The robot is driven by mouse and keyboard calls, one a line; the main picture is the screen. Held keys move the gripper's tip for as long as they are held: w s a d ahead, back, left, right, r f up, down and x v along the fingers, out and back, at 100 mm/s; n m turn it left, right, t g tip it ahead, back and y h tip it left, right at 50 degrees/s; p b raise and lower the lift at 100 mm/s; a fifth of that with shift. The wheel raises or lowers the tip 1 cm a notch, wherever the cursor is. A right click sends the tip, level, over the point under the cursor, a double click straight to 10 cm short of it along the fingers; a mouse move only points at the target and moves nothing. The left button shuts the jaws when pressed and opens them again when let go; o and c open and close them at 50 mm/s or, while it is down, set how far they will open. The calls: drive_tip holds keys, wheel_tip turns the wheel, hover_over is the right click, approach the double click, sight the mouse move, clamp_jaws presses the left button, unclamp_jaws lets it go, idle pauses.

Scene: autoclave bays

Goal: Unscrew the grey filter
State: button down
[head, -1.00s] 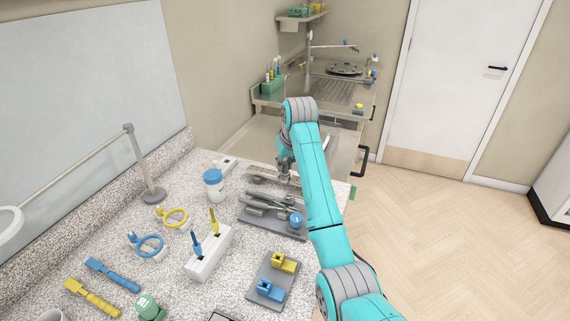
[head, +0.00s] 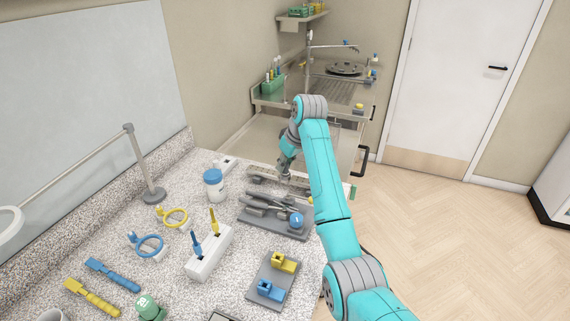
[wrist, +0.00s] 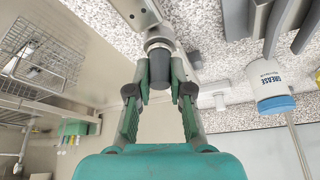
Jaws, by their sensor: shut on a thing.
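The grey filter (wrist: 160,68) shows in the wrist view as a short dark grey cylinder below a pale metal fitting (wrist: 158,43). My gripper (wrist: 160,88) has one finger on each side of it and is shut on it. The filter appears in line with the fitting, and I cannot tell how far the thread is engaged. In the head view my gripper (head: 286,172) is low at the far edge of the speckled bench. The filter cannot be made out clearly there.
A grey tray of tools (head: 272,229) lies just in front of my gripper. A blue-lidded grease jar (head: 214,186) stands to its left, and also shows in the wrist view (wrist: 269,85). A steel sink unit (head: 335,92) stands behind. Open floor lies to the right.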

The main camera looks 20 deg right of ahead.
drive_tip(key=n+y, duration=0.1)
drive_tip(key=n, duration=0.2)
drive_tip(key=shift+g, duration=0.3)
drive_tip(key=shift+n, duration=0.5)
drive_tip(key=shift+r, duration=0.35)
drive_tip(key=shift+r, duration=1.4)
